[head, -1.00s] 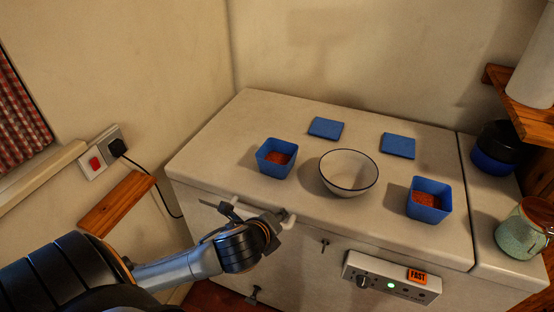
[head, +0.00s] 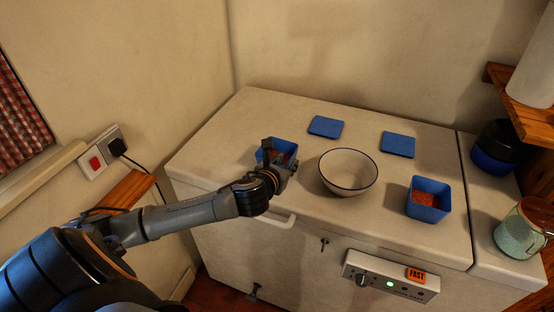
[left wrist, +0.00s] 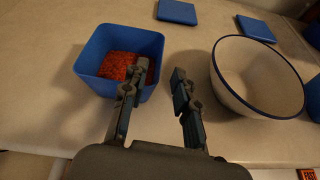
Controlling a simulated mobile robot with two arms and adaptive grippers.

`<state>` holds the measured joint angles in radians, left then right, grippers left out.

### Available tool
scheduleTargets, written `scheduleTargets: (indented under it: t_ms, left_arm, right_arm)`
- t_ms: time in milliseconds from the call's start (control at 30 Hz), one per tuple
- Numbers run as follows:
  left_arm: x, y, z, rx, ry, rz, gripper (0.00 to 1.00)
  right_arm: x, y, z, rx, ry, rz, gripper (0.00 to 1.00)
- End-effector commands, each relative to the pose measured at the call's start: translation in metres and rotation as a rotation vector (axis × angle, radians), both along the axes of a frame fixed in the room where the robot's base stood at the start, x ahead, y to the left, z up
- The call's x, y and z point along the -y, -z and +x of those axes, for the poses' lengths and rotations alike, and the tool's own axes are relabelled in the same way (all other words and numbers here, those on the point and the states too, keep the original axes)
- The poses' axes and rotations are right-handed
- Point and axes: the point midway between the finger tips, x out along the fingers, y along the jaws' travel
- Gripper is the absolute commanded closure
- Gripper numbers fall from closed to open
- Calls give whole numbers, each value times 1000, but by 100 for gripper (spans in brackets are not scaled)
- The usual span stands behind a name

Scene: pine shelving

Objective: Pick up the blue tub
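A blue tub (head: 286,145) with orange-red bits inside stands on the left of the white chest top. In the left wrist view the tub (left wrist: 98,84) is at upper left. My left gripper (head: 277,158) is at the tub and hides part of it in the head view. In the left wrist view the gripper (left wrist: 159,73) is open. One finger reaches over the tub's inside and the other is outside its right wall. Contact cannot be told. A second blue tub (head: 428,208) with similar contents stands to the right. My right gripper is not in view.
A white bowl with a blue rim (head: 348,171) stands just right of the near tub. Two flat blue squares (head: 326,127) (head: 398,145) lie behind.

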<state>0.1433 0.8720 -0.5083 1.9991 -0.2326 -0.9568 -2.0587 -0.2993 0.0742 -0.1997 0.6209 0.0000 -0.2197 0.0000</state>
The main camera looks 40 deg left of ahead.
Motion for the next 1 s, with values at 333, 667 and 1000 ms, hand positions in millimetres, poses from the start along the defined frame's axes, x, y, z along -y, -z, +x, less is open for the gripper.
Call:
scheduleTargets:
  t_ms: [333, 667, 1000]
  left_arm:
    - [-6, 11, 26, 0, -2, -2, 71]
    - [-12, 24, 56, -1, 0, -1, 71]
    - [-13, 25, 57, -1, 0, -1, 91]
  right_arm:
    - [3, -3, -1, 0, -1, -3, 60]
    - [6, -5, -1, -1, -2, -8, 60]
    - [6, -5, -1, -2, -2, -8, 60]
